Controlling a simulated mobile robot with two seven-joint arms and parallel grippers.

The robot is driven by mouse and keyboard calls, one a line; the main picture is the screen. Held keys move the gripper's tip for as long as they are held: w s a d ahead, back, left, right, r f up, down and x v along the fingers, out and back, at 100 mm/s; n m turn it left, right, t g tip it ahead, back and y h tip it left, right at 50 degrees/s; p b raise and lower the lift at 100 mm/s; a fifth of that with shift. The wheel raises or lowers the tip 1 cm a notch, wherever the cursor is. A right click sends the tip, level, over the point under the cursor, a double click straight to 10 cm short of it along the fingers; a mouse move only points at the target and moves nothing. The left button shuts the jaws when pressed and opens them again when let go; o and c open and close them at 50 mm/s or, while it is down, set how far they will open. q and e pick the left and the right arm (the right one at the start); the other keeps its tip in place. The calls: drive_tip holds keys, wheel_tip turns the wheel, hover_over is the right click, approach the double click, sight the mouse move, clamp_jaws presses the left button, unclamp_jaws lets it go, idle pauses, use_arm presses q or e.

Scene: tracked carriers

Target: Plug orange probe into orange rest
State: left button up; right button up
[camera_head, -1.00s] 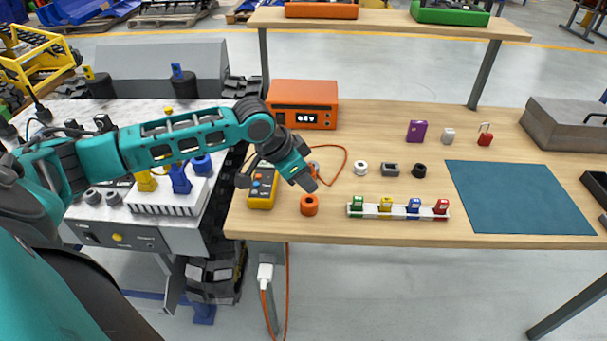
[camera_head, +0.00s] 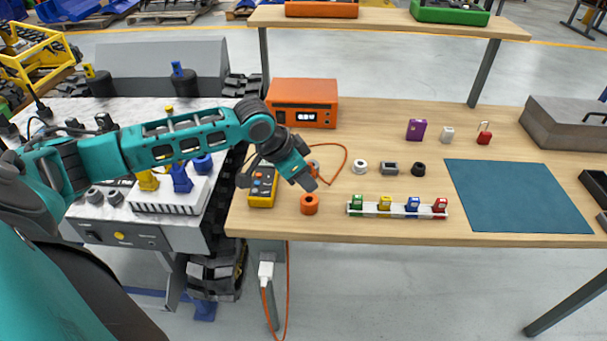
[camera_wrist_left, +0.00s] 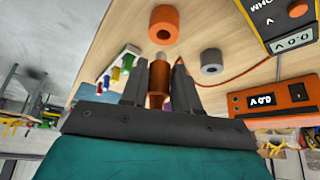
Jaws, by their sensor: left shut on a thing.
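The orange rest (camera_head: 309,204) is a short orange ring with a dark hole, standing near the front edge of the wooden table. It also shows in the wrist view (camera_wrist_left: 163,24). My left gripper (camera_head: 309,182) is just above and behind it. In the wrist view it is shut on the orange probe (camera_wrist_left: 158,80), an orange cylinder with a grey tip (camera_wrist_left: 160,56). The tip points toward the rest and is apart from it. In the head view the gripper hides the probe. My right gripper is not in view.
A yellow meter (camera_head: 262,188) lies left of the rest, and a rail with several coloured blocks (camera_head: 398,210) lies right. A grey ring (camera_wrist_left: 211,61) is close by. An orange station (camera_head: 304,103) stands behind with an orange cable (camera_head: 343,160). A blue mat (camera_head: 515,198) lies right.

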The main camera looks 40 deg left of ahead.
sight(304, 201)
use_arm(q)
drive_tip(key=shift+f+b, duration=0.7)
drive_tip(key=shift+f, duration=1.7)
drive_tip(key=o, duration=1)
drive_tip(key=shift+s, duration=0.15)
drive_tip(key=shift+o, duration=0.5)
drive_tip(key=shift+w+f, duration=0.1)
drive_tip(key=shift+w, duration=0.1)
drive_tip(key=p+v, duration=0.1)
drive_tip(key=v, duration=1.2)
